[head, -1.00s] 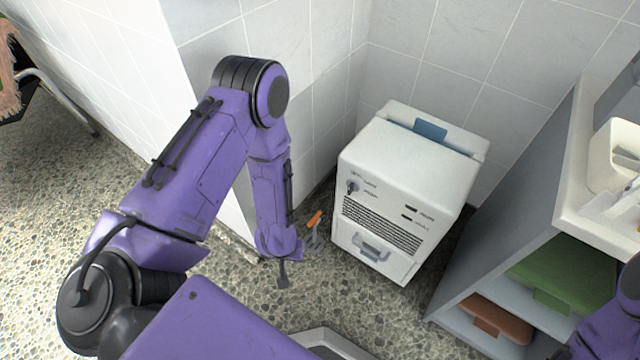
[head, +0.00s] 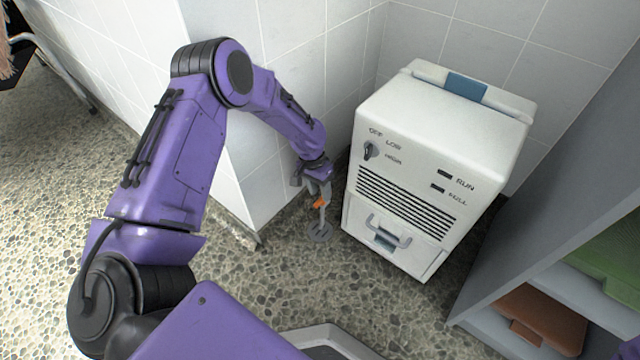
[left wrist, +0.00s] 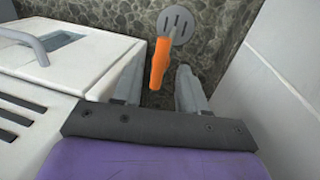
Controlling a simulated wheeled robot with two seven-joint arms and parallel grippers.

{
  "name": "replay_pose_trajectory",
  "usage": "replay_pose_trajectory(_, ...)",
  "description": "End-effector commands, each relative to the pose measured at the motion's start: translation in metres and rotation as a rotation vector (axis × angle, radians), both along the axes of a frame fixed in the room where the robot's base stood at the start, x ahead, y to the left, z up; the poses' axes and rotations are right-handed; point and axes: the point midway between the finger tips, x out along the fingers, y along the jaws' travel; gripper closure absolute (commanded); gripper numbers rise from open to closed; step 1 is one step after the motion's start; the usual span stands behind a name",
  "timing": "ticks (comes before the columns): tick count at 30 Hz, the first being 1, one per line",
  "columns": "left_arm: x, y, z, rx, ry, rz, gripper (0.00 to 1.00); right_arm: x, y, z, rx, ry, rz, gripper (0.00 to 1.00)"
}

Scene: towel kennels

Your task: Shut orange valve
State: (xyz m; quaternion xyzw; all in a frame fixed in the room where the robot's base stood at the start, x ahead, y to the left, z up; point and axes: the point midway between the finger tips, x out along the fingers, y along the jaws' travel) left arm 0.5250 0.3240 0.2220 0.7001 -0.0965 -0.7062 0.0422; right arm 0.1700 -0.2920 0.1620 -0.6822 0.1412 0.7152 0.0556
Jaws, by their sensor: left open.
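The orange valve handle (head: 319,203) sits on a grey pipe above a round floor drain (head: 320,232), between the tiled wall corner and the white machine. In the left wrist view the orange handle (left wrist: 159,63) points lengthwise toward my gripper, with the slotted drain plate (left wrist: 178,25) beyond it. My left gripper (head: 318,190) is open, close above the handle. In the left wrist view its two fingers (left wrist: 157,88) stand on either side of the handle's near end, with gaps visible. I cannot tell whether the handle is at finger depth. My right gripper is not in view.
The white machine (head: 430,140) with a knob, vents and a drawer stands close to the right of my gripper. The tiled wall corner (head: 262,190) is close on the left. A grey shelf (head: 540,200) with green and brown bins stands further right.

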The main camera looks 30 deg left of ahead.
Motion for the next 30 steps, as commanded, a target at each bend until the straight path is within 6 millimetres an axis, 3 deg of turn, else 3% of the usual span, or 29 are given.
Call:
replay_pose_trajectory(3, 0.0002, -0.0027, -0.0139, 0.000, -0.001, -0.001, 0.58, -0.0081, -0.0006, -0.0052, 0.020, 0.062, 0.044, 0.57)
replay_pose_trajectory(13, 0.0000, -0.0038, -0.0162, 0.000, -0.001, -0.001, 0.58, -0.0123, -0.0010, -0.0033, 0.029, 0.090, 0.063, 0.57)
replay_pose_trajectory(17, 0.0000, -0.0038, -0.0161, 0.000, -0.001, -0.001, 1.00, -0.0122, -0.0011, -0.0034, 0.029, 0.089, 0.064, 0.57)
replay_pose_trajectory(30, 0.0005, -0.0024, -0.0146, 0.002, -0.001, -0.056, 1.00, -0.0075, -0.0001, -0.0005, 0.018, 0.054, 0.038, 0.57)
